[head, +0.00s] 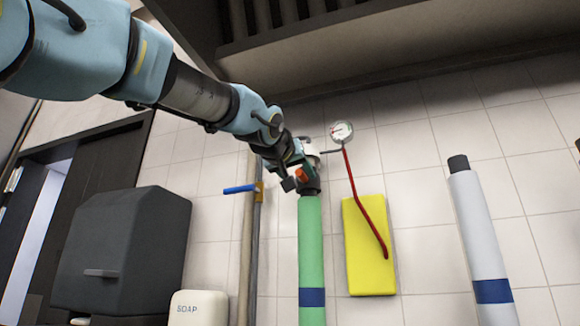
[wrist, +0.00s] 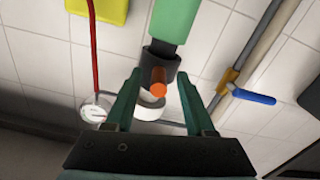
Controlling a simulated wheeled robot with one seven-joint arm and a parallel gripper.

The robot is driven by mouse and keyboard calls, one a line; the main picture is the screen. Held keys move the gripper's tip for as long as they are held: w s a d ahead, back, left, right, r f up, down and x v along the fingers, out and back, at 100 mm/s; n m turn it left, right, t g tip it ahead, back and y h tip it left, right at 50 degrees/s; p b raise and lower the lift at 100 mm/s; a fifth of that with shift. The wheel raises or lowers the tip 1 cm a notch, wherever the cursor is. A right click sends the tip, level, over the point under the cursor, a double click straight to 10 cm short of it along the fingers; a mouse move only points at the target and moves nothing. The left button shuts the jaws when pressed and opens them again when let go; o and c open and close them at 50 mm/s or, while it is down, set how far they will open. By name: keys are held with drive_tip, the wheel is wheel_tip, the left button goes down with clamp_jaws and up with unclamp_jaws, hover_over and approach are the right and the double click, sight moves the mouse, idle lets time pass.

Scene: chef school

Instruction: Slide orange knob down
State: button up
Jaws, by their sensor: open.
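The orange knob (wrist: 158,90) shows between the two open fingers of my gripper (wrist: 158,84) in the wrist view. It sits at the dark collar (wrist: 160,65) where the green pipe (wrist: 174,20) meets a white fitting (wrist: 147,111). In the head view the orange knob (head: 302,176) is partly hidden by my gripper (head: 292,180), at the top of the green pipe (head: 312,245). My fingers are on either side of the knob and appear apart from it; exact depth is hard to tell. My gripper holds nothing.
A blue valve handle (head: 240,189) sticks out left of the pipe. A round gauge (head: 342,132) with a red hose (head: 362,200) and a yellow panel (head: 370,245) are to the right. A grey pipe (head: 482,240) stands further right; a dark box (head: 125,250) is at left.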

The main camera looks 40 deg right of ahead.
drive_tip(key=b+v, duration=0.3)
drive_tip(key=v, duration=0.5)
drive_tip(key=shift+a, duration=0.2)
drive_tip(key=shift+f, duration=0.1)
